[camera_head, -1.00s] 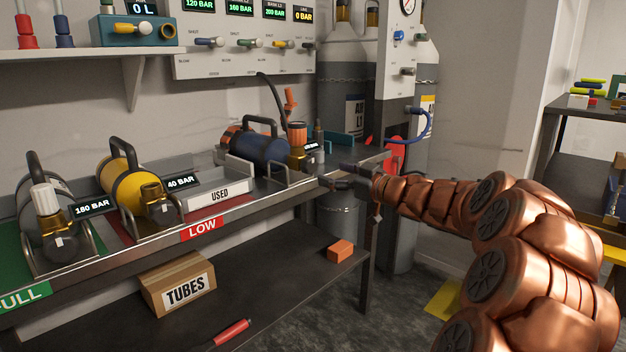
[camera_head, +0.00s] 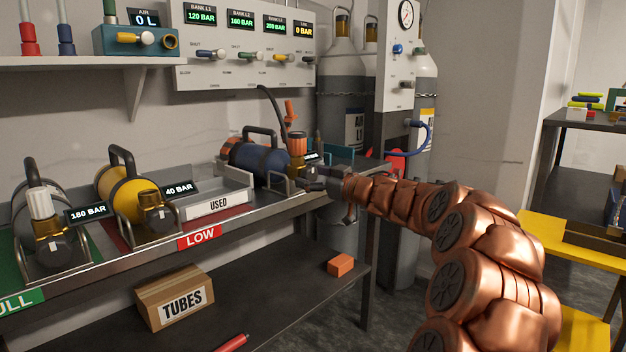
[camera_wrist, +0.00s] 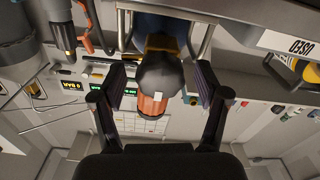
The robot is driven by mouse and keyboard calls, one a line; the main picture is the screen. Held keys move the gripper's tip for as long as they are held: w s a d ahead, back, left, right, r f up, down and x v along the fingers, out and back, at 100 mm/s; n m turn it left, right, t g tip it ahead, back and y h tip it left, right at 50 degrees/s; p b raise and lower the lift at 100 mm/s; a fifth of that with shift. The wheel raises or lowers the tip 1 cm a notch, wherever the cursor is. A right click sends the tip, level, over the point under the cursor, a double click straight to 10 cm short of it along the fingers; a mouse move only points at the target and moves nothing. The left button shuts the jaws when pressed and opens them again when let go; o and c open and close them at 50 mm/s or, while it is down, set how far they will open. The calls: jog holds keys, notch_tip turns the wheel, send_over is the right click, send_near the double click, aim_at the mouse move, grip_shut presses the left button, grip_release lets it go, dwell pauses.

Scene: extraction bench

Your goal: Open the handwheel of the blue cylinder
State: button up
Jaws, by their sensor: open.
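The blue cylinder (camera_head: 262,159) lies on the bench rack with its valve end toward my gripper (camera_head: 308,178). Its valve has a brass body (camera_wrist: 161,43) and an orange ribbed part (camera_head: 297,143), which also shows in the wrist view (camera_wrist: 152,105). A dark rounded handwheel (camera_wrist: 160,74) sits at the valve's end. In the wrist view my gripper (camera_wrist: 162,83) is open, with one finger on each side of the handwheel. Gaps show between the fingers and the handwheel. In the head view my gripper hides most of the handwheel.
A USED tray (camera_head: 222,204) is left of the blue cylinder. A yellow cylinder (camera_head: 124,190) and a grey cylinder (camera_head: 30,205) lie farther left. A gauge panel (camera_head: 397,55) and tall gas cylinders (camera_head: 342,95) stand behind. An orange block (camera_head: 341,265) is on the lower shelf.

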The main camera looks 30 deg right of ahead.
jog(key=c, duration=1.2)
jog(key=shift+o, duration=0.2)
jog(key=shift+d+r+p, duration=0.1)
jog(key=shift+p, duration=0.25)
